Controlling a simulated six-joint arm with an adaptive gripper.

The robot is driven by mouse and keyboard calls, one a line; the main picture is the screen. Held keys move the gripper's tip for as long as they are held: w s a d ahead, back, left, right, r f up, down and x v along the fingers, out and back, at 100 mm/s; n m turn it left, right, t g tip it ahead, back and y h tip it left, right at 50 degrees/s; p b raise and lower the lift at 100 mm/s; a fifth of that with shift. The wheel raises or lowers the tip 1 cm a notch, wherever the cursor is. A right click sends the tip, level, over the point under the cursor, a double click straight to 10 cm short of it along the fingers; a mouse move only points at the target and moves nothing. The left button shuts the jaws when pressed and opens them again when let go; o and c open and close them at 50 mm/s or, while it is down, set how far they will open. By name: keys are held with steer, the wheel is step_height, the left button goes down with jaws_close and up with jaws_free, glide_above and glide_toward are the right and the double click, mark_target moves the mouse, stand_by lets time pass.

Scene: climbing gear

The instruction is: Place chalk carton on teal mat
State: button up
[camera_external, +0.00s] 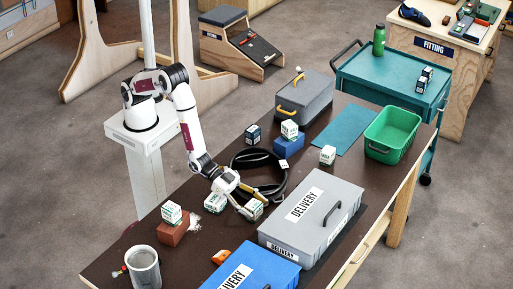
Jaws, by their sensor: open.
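Several white-and-green chalk cartons are in view. One carton (253,209) lies on the dark bench right at my gripper (250,200), which is open and low over the bench; whether the fingers touch it is too small to tell. Another carton (214,203) is just left of the gripper. One carton (171,212) sits on a red-brown block, and one (289,129) on a blue block. One more (327,155) stands at the near edge of the teal mat (341,129); I cannot tell whether it overlaps it. The mat's middle is bare.
A coiled black hose-like loop (262,163) lies beyond my gripper. A grey delivery case (310,217) and blue case (250,272) stand in front. A green bin (388,137) is right of the mat, a grey toolbox (305,97) left. A grey mug (144,268) stands near left.

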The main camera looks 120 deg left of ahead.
mark_target(254, 205)
stand_by(0.4)
steer(key=c, duration=1.4)
steer(key=shift+o, duration=0.2)
steer(key=shift+r, duration=0.15)
steer(key=shift+r, duration=4.85)
